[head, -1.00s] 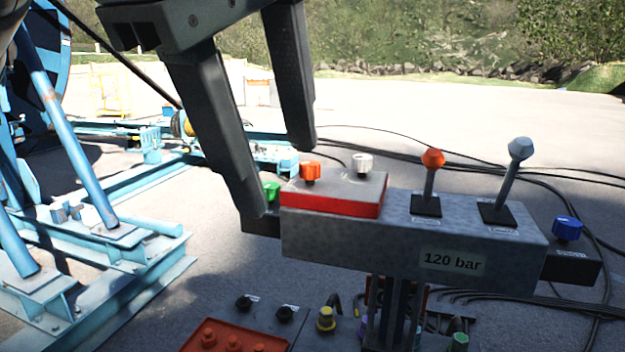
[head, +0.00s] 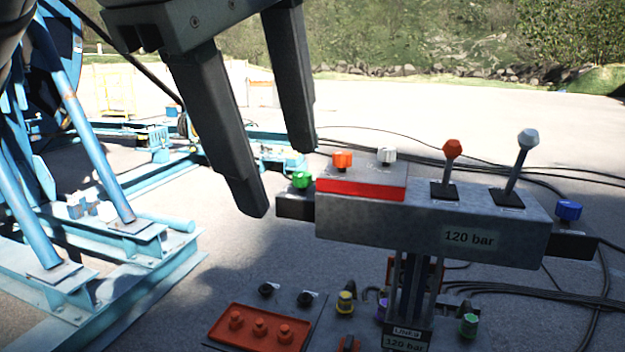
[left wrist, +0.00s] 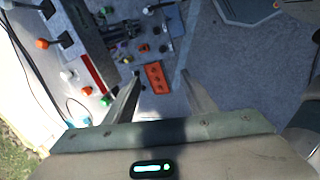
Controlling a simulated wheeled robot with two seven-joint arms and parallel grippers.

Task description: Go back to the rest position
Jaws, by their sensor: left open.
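My left gripper (head: 285,182) is in the upper left middle of the head view. Its two dark fingers are apart with nothing between them, just left of the control box (head: 490,228) marked 120 bar. The near fingertip is left of the green knob (head: 301,180) and apart from it. In the left wrist view the open fingers (left wrist: 158,98) point toward the red button plate (left wrist: 157,78), with the control box off to the left. My right gripper is not in view.
The box carries an orange knob (head: 342,160), a white knob (head: 387,155), an orange lever (head: 452,150), a grey lever (head: 528,140) and a blue knob (head: 568,210). A red button plate (head: 260,340) lies below. A blue steel frame (head: 130,248) stands left. Black cables (head: 590,290) lie right.

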